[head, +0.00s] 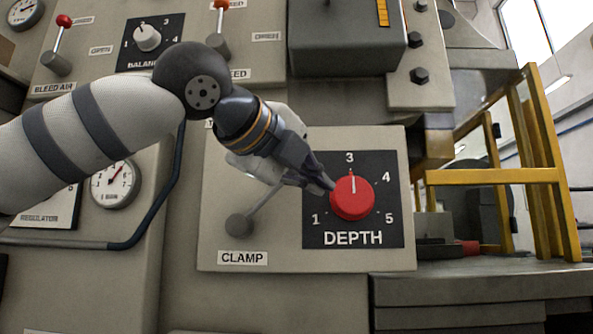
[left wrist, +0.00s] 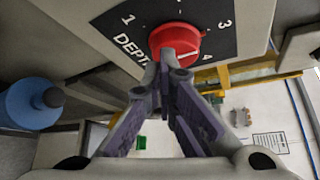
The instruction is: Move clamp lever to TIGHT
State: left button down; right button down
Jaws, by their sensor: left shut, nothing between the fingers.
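The clamp lever (head: 262,202) is a thin grey rod on a round grey pivot (head: 239,225), above the CLAMP label (head: 242,258). It slants up and to the right, and its upper end is hidden behind my left gripper. My left gripper (head: 328,187) is shut and empty, with its tips at the left side of the red DEPTH knob (head: 352,196). In the left wrist view the shut fingertips (left wrist: 172,62) overlap the red knob (left wrist: 176,42); I cannot tell whether they touch it. The TIGHT marking is not visible. My right gripper is not in view.
The DEPTH knob's white line points near 3. Above are a BALANCE dial (head: 147,38) and two red-tipped levers, one at BLEED AIR (head: 60,45). A yellow frame (head: 490,177) stands at the right. A blue bottle-like object (left wrist: 30,103) shows in the left wrist view.

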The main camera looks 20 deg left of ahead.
aim_at(264, 202)
pick_arm(q)
jog(key=x, duration=0.4)
jog(key=a, duration=0.1)
jog(key=a+r, duration=0.2)
jog(key=shift+s+a+p, duration=0.25)
jog(key=shift+a+p, duration=0.1)
jog(key=shift+p, duration=0.05)
